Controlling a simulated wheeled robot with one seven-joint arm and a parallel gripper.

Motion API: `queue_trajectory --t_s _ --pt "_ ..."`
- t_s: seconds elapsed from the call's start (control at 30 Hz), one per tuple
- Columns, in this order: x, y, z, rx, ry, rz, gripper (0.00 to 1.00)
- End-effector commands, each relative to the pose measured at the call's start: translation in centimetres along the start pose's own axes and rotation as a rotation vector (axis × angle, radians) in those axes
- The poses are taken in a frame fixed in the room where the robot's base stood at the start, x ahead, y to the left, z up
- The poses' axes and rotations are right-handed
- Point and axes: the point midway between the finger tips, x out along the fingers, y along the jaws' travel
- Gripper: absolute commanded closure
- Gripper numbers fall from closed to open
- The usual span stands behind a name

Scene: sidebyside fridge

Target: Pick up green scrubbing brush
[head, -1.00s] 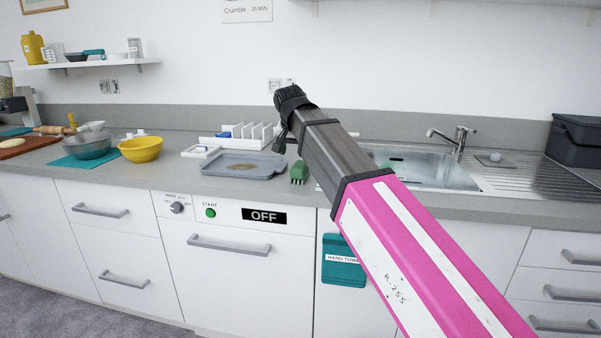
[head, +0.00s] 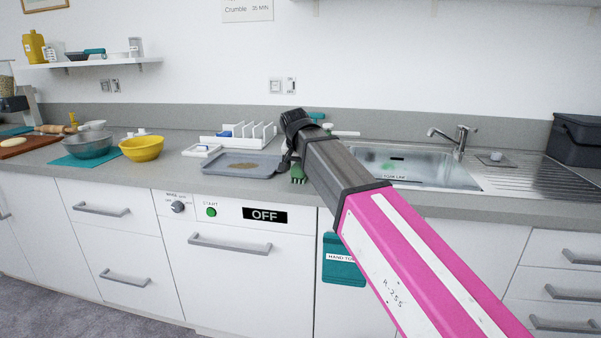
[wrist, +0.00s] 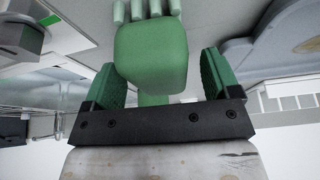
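The green scrubbing brush (head: 298,175) lies on the grey worktop beside the tray, partly hidden behind my gripper in the head view. In the wrist view the brush (wrist: 151,58) shows as a green block with pale green bristles at the top and a narrower part running back toward the gripper body. My gripper (wrist: 162,75) is open, with one green finger pad on each side of the brush. The gap is narrower on the left than on the right. The fingers do not appear closed on it. In the head view my gripper (head: 289,162) points down at the brush.
A grey tray (head: 243,172) lies just left of the brush, with a white dish rack (head: 238,142) behind it. The sink (head: 425,172) is to the right. A yellow bowl (head: 141,149) stands further left. The worktop's front edge is close.

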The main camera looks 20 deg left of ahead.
Motion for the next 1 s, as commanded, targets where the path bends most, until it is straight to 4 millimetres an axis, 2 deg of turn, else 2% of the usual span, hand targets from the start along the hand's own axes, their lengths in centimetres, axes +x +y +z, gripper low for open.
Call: queue_trajectory --t_s 0.03,0.13,0.17,0.47,0.67,0.9,1.0 --pt "0.0 0.0 0.0 0.000 0.000 0.000 0.33" --pt "0.0 0.0 0.0 0.000 0.000 0.000 0.66" --pt "0.0 0.0 0.0 0.000 0.000 0.000 0.71" --pt "-0.1 0.0 0.0 0.000 0.000 0.000 0.71" --pt "-0.8 0.0 -0.4 0.000 0.000 0.000 0.71" --pt "-3.8 -0.1 -1.7 0.000 0.002 -0.001 0.71" --pt "-5.6 -1.8 -0.8 -0.003 0.001 -0.002 0.71"
